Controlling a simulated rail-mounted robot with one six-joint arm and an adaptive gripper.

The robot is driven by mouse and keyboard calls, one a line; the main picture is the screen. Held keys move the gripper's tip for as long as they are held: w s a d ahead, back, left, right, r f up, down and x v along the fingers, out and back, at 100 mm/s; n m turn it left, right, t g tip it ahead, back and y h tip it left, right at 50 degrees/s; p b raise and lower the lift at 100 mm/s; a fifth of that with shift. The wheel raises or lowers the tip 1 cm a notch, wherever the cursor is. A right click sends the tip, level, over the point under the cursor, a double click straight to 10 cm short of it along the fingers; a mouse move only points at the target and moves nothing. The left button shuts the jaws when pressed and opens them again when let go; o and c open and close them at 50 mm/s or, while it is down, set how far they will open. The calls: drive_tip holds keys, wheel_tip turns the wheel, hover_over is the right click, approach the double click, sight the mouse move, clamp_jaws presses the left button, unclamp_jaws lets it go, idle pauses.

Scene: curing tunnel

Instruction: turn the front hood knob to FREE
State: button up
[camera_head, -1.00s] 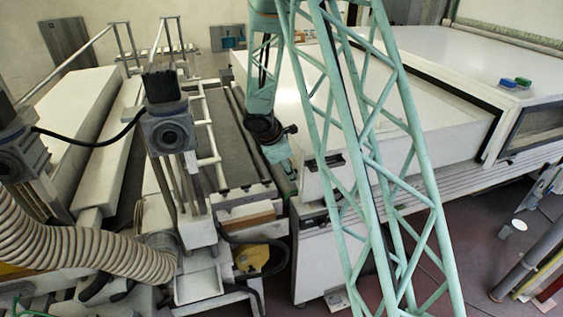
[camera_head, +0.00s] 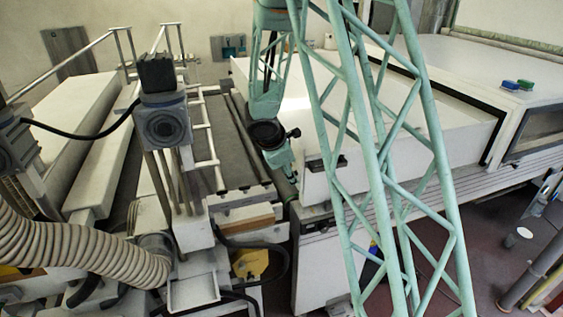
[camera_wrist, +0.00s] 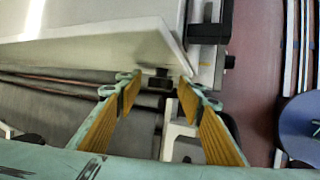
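The white hood (camera_head: 400,120) is in the head view, with a black fitting (camera_head: 325,163) on its near face. In the wrist view the hood's white panel (camera_wrist: 110,48) crosses the upper left, and a black fitting (camera_wrist: 208,32) shows at upper right. A small dark knob-like part (camera_wrist: 158,82) lies beyond and between my fingertips, under the panel's edge; I cannot read any marking on it. My gripper (camera_wrist: 157,84) is open, with yellow-orange pads apart and nothing held. In the head view my gripper (camera_head: 288,168) is small and partly hidden beside the hood's near left corner.
A grey conveyor bed (camera_head: 230,150) with white rails runs left of the hood. A motor column (camera_head: 165,125) and a ribbed hose (camera_head: 80,250) stand at left. A blue round object (camera_wrist: 302,125) is at the wrist view's right. Reddish floor shows at right.

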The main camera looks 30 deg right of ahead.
drive_tip(key=shift+s+f+t+b, duration=0.1)
drive_tip(key=shift+t+b, duration=0.3)
drive_tip(key=shift+b, duration=1.65)
drive_tip(key=shift+a+r, duration=0.1)
drive_tip(key=shift+r, duration=0.1)
drive_tip(key=p+v, duration=0.2)
drive_tip(key=v, duration=1.1)
drive_tip(key=shift+s+p, duration=0.2)
drive_tip(key=shift+p, duration=0.2)
drive_tip(key=shift+a, duration=0.1)
drive_tip(key=shift+r, duration=0.1)
